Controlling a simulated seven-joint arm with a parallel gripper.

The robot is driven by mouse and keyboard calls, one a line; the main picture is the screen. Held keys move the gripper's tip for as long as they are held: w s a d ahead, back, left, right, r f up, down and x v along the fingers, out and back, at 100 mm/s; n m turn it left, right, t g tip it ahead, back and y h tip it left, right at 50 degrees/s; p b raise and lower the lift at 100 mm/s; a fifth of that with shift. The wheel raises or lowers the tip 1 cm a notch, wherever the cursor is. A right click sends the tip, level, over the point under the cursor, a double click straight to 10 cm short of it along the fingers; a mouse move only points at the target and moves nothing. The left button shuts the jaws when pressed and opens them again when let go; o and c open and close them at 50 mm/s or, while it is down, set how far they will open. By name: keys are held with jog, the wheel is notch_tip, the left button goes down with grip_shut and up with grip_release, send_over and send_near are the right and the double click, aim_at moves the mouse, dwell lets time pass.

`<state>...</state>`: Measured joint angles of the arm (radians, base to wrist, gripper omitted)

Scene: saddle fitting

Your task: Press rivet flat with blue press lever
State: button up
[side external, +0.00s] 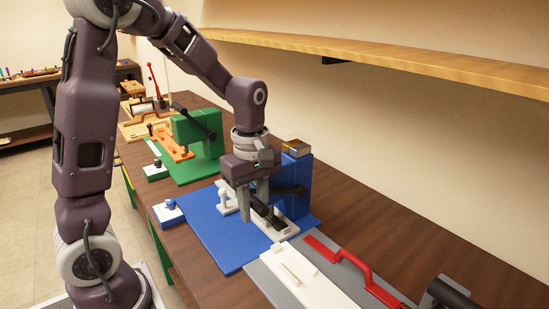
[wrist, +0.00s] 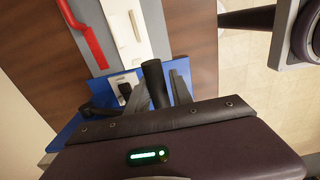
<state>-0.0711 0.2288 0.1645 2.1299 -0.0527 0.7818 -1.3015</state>
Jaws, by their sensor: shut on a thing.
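The blue press (side external: 303,185) stands on a blue base plate (side external: 215,235) in the middle of the side external view. Its black lever handle (side external: 267,214) runs low over the plate, and it shows end-on in the wrist view (wrist: 154,80). My gripper (side external: 253,205) points down at the press and is shut on this handle; its fingers (wrist: 160,92) lie on either side of it in the wrist view. A white bed (side external: 286,231) lies beneath the handle. I cannot make out the rivet.
A grey plate with a white block (side external: 307,279) and a red lever (side external: 351,260) lies close in front of the press. A green press (side external: 201,138) stands behind it. A small box (side external: 296,147) tops the blue column. A wooden shelf (side external: 400,58) runs along the wall.

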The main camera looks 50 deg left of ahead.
jog(key=shift+w+r, duration=0.3)
jog(key=shift+r, duration=0.4)
jog(key=shift+w+r, duration=0.35)
jog(key=shift+r, duration=0.35)
jog(key=shift+w+r, duration=0.3)
jog(key=shift+r, duration=0.4)
jog(key=shift+o, duration=0.3)
jog(key=w+r, duration=0.4)
jog(key=shift+w+r, duration=0.3)
jog(key=shift+w, duration=0.05)
jog(key=shift+o, duration=0.2)
jog(key=o, duration=0.8)
jog(key=shift+s+r, duration=0.15)
jog(key=shift+r, duration=2.8)
jog(key=shift+s, duration=0.1)
